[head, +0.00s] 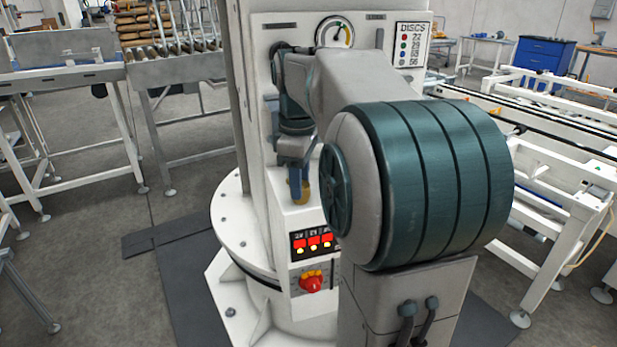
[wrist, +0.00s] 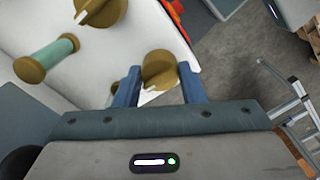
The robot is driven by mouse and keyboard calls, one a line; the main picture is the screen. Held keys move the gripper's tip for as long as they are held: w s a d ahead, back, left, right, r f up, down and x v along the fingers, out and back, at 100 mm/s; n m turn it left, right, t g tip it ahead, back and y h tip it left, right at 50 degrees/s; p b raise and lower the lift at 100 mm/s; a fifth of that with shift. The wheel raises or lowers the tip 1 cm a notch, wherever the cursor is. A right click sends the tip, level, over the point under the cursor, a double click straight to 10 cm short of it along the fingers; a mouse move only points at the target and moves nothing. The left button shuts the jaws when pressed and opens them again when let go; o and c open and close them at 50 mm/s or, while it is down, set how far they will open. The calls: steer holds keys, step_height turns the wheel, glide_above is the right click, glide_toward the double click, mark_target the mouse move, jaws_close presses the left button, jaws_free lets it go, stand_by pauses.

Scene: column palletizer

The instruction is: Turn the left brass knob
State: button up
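A brass knob (wrist: 160,70) is between the two blue fingers of my gripper (wrist: 160,77) in the wrist view, near their tips. The fingers are spread, one on each side of it; I cannot make out firm contact. A second brass knob (wrist: 101,10) is at the top left of the wrist view. In the head view my gripper (head: 300,172) points down at the machine's white console, with a brass knob (head: 300,190) at its tips. My arm hides the area to the right, and the second knob does not show there.
A teal handle with brass ends (wrist: 48,60) is on the white console near the knobs. The console front has a red-lit display (head: 313,242) and a red rotary switch (head: 312,283). A dial gauge (head: 335,32) and a DISCS sign (head: 411,44) are behind my arm.

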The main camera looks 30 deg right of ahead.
steer(key=shift+s+a+m+p, duration=0.1)
steer(key=shift+a+m+p, duration=0.05)
steer(key=shift+m+p, duration=0.15)
steer(key=shift+r+m+p, duration=0.1)
steer(key=shift+m+p, duration=0.55)
steer(key=shift+m, duration=0.35)
steer(key=m+p, duration=0.2)
steer(key=m, duration=0.1)
steer(key=shift+m, duration=0.4)
steer(key=m+p, duration=0.1)
steer(key=m, duration=0.3)
steer(key=shift+p, duration=0.35)
steer(key=m+p, duration=0.1)
steer(key=m, duration=0.3)
steer(key=m+p, duration=0.2)
steer(key=m, duration=0.5)
steer(key=shift+f, duration=0.2)
steer(key=m+p, duration=0.1)
steer(key=m, duration=0.3)
steer(key=shift+s, duration=0.1)
steer(key=shift+m+p, duration=0.6)
steer(key=shift+m, duration=1.2)
steer(key=shift+f, duration=0.1)
